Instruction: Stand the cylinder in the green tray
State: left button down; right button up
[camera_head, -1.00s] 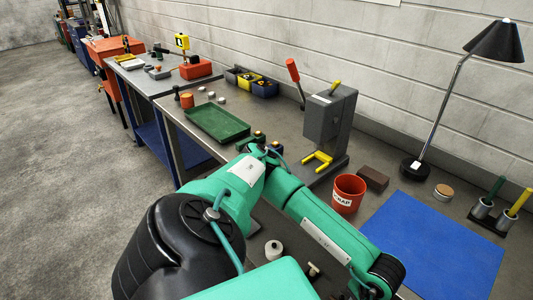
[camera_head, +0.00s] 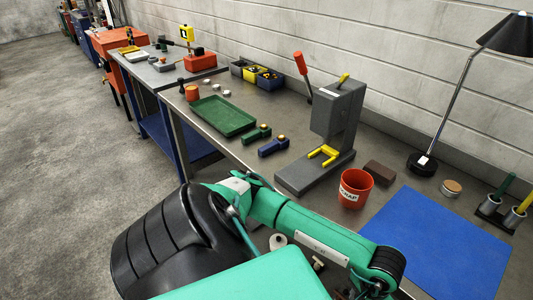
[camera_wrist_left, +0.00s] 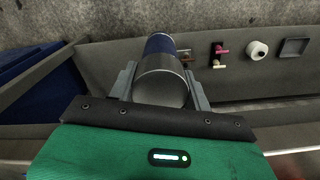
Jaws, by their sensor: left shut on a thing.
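The green tray (camera_head: 222,117) lies on the bench in the head view, its floor looking empty. In the left wrist view my left gripper (camera_wrist_left: 160,88) is shut on a cylinder (camera_wrist_left: 160,78), with one finger on each side. The cylinder has a silvery body with its round end towards the camera, and a dark blue part at the far end. My left gripper and the cylinder cannot be made out in the head view; only my green arm shows there, at the bench's near edge. My right gripper is not in view.
The grey press (camera_head: 338,115) stands further right, then a red scrap bucket (camera_head: 355,188) and a blue mat (camera_head: 432,240).

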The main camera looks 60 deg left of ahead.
aim_at(218, 113)
jog(key=k+j, duration=0.15)
jog(key=j, duration=0.5)
jog(key=k+j, duration=0.1)
jog(key=j, duration=0.55)
jog(key=k+j, duration=0.15)
jog(key=j, duration=0.5)
jog(key=k+j, duration=0.1)
jog(key=j, duration=0.55)
jog(key=k+j, duration=0.15)
jog(key=j, duration=0.5)
jog(key=k+j, duration=0.1)
jog(key=j, duration=0.5)
jog(key=k+j, duration=0.15)
jog(key=j, duration=0.5)
jog(key=k+j, duration=0.1)
jog(key=j, duration=0.55)
